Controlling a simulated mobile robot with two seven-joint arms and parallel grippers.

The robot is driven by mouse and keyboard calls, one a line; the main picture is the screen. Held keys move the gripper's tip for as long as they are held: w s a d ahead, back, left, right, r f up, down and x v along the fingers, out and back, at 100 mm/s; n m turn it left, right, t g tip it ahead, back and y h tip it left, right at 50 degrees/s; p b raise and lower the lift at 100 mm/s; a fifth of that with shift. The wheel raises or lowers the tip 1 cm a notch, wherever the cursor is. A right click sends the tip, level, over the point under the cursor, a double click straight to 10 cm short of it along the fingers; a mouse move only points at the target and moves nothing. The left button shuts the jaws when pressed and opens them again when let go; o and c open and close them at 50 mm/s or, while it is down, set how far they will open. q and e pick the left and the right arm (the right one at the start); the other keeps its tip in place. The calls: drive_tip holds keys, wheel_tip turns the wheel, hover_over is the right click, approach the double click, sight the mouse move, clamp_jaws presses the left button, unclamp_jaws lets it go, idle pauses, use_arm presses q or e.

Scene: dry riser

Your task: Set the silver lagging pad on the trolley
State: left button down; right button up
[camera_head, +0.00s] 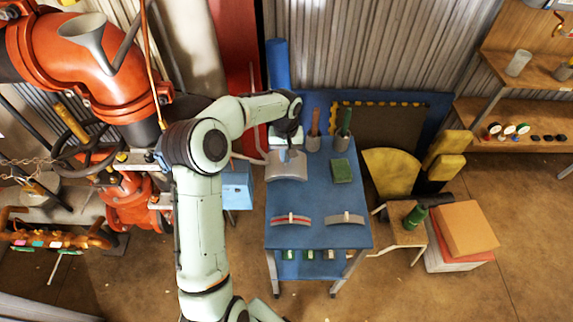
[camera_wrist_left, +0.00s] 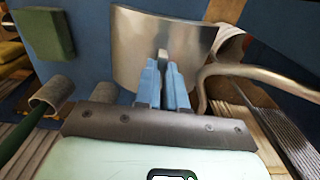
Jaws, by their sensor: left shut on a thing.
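The silver lagging pad (camera_head: 287,167) is a curved metallic sheet at the back left of the blue trolley (camera_head: 309,198). My left gripper (camera_head: 291,153) is shut on its edge from above. In the left wrist view the blue fingers (camera_wrist_left: 164,72) pinch a small tab on the curved pad (camera_wrist_left: 140,42), with the blue trolley top (camera_wrist_left: 92,55) behind it. The pad overlaps the trolley's left edge in the head view. I cannot tell whether it touches the top. My right gripper is not in view.
On the trolley, a green block (camera_head: 341,171) and two holders with handled tools (camera_head: 313,140) stand behind and to the right. Two curved strips (camera_head: 291,219) lie at the front. A blue box (camera_head: 237,187) is left of the trolley. The trolley's middle is clear.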

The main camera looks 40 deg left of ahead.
sight(286, 164)
use_arm(q)
wheel_tip(286, 164, down, 5)
drive_tip(key=c, duration=1.2)
unclamp_jaws()
wheel_tip(286, 164, up, 12)
drive_tip(key=shift+r+p, duration=0.1)
drive_tip(key=shift+p, duration=0.2)
